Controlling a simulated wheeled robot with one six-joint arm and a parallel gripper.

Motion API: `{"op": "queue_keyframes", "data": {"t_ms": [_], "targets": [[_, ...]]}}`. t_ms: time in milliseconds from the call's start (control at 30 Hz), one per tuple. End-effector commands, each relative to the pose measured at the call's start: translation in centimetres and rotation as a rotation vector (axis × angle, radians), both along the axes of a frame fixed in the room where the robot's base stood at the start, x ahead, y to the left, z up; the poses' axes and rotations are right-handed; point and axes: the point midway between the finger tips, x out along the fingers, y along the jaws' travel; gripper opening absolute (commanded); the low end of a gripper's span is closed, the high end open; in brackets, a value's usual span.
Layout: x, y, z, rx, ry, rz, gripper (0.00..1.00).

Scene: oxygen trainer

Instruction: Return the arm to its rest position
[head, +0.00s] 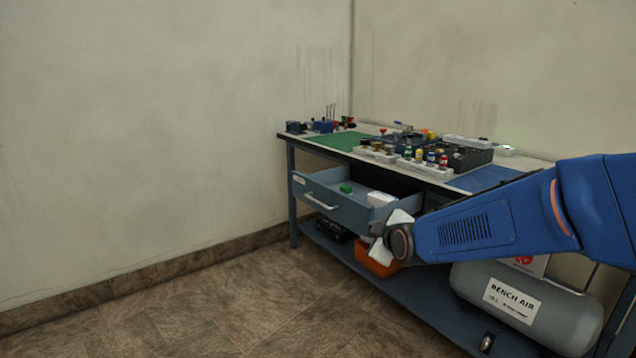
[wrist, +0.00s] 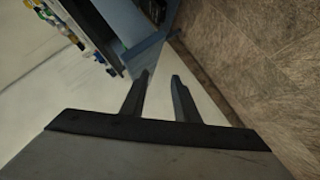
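My blue arm (head: 490,228) reaches in from the right edge of the head view, in front of the workbench. Its wrist end (head: 400,240) is near the open drawer's right side; the gripper's fingers cannot be made out there. In the wrist view my gripper (wrist: 161,76) shows two dark fingers with a gap between them. It is open, and nothing is between the fingers. The wrist view is tilted, with the bench at the top left and the floor at the right.
The workbench (head: 470,183) carries several bottles and boxes. Its grey drawer (head: 335,205) stands open with a green item (head: 346,188) inside. On the lower shelf are an orange bin (head: 372,262) and a grey air tank (head: 560,318). The floor (head: 220,310) at the left is clear.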

Motion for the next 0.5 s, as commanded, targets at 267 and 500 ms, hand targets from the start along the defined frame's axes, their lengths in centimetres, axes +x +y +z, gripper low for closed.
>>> {"op": "queue_keyframes", "data": {"t_ms": [267,500], "targets": [[-8.9,-5.0,0.2,0.176,0.223,-0.161,0.28],[-17.7,-8.6,-0.6,0.316,0.408,-0.341,0.28]]}}
